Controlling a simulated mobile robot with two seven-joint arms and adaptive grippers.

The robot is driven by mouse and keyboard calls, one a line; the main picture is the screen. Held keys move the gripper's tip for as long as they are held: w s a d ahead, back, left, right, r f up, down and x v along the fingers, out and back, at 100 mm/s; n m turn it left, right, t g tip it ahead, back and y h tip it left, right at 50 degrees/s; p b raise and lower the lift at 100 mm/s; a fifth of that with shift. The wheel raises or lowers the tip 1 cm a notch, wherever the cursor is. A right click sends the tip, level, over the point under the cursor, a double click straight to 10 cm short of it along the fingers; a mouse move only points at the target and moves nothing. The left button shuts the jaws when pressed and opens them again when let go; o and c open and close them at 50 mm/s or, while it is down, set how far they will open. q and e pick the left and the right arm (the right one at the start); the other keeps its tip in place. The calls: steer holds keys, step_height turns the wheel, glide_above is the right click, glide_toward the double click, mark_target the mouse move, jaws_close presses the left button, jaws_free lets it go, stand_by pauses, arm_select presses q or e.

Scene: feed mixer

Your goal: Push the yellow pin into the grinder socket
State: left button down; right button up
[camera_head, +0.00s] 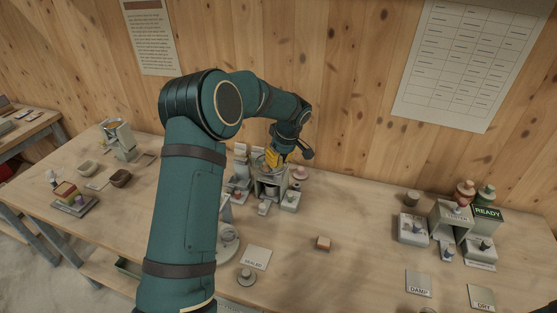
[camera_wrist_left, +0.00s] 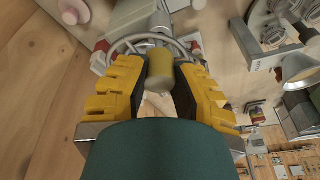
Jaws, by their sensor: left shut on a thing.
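My left gripper (camera_head: 273,158) reaches down over the grey grinder (camera_head: 268,184) near the back wall. In the wrist view its yellow fingers (camera_wrist_left: 158,78) are on both sides of the yellow pin (camera_wrist_left: 160,68), a short dull-yellow cylinder, and are shut on it. The grinder body (camera_wrist_left: 130,18) is just beyond the pin in the wrist view, with a round metal ring around the pin's far side. The socket is hidden, and I cannot tell how deep the pin sits. In the head view the gripper covers the pin. My right gripper is not in view.
The READY display (camera_head: 488,212) and several grey units stand at the right. A yellow-topped device (camera_head: 119,140) stands at the left. The table centre-right is mostly clear.

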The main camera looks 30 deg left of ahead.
arm_select(q)
steer(key=shift+b, duration=0.3)
stand_by(0.5)
steer(key=shift+s+f+b, duration=0.15)
steer(key=shift+f+b, duration=0.65)
steer(key=shift+f, duration=0.1)
steer(key=c, duration=0.8)
jaws_free()
steer(key=shift+r, duration=0.15)
steer(key=v, duration=0.8)
steer(key=shift+s, duration=0.1)
